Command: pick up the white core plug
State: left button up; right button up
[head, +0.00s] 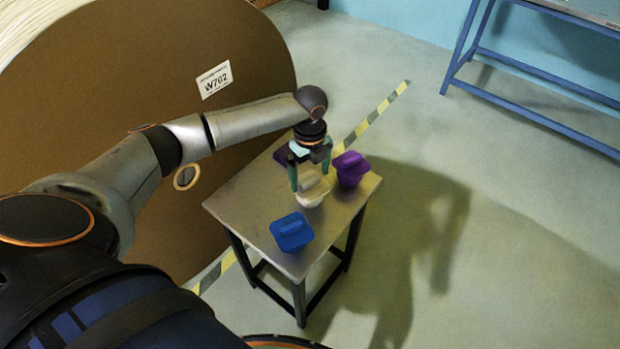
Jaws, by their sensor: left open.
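The white core plug (312,196) stands on the small metal-topped table, between a blue plug and a purple plug. My left gripper (309,180) points down over it, with its green-tipped fingers apart. One finger shows on the left side of the white plug and the other on its right, near the plug's top. I cannot tell whether the fingers touch it. The gripper partly hides the plug's upper part. My right gripper is not in view.
A blue plug (292,232) sits nearer on the table (246,202). A large kraft roll (235,130) stands left.

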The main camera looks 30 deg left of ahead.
pick_arm(q)
grip_shut()
dwell(0.8)
